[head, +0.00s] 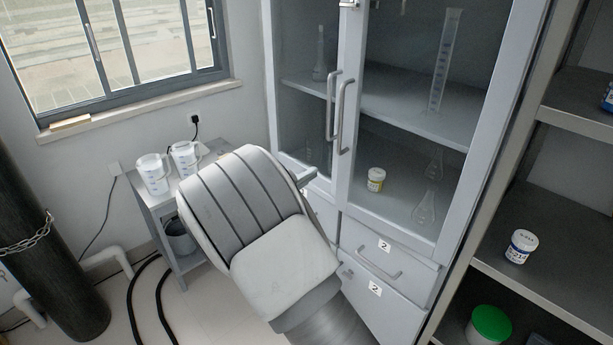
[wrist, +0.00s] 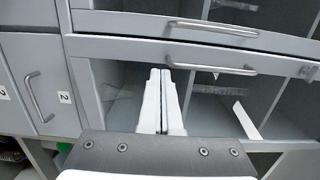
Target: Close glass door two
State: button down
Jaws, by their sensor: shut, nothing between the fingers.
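The right glass door (head: 452,172), above drawers labelled 2, has a vertical handle (head: 346,118) on its left edge. It looks shut or nearly shut; I cannot tell whether a small gap remains. In the wrist view, turned sideways, its handle (wrist: 210,66) lies just beyond my fingertips. My gripper (wrist: 162,74) is shut and empty, with its two white fingers together in front of this door's glass near the frame. Contact is unclear. In the head view my arm hides the fingers. The left glass door (head: 298,85) stands beside it with its own handle (head: 331,105).
Below is a labelled drawer (head: 381,266). An open grey shelf (head: 545,258) is at right. A side table (head: 152,200) with measuring jugs (head: 153,173) stands at left.

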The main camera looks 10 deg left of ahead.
jog(key=x, duration=1.1)
jog(key=shift+p, duration=0.3)
jog(key=shift+a, duration=0.1)
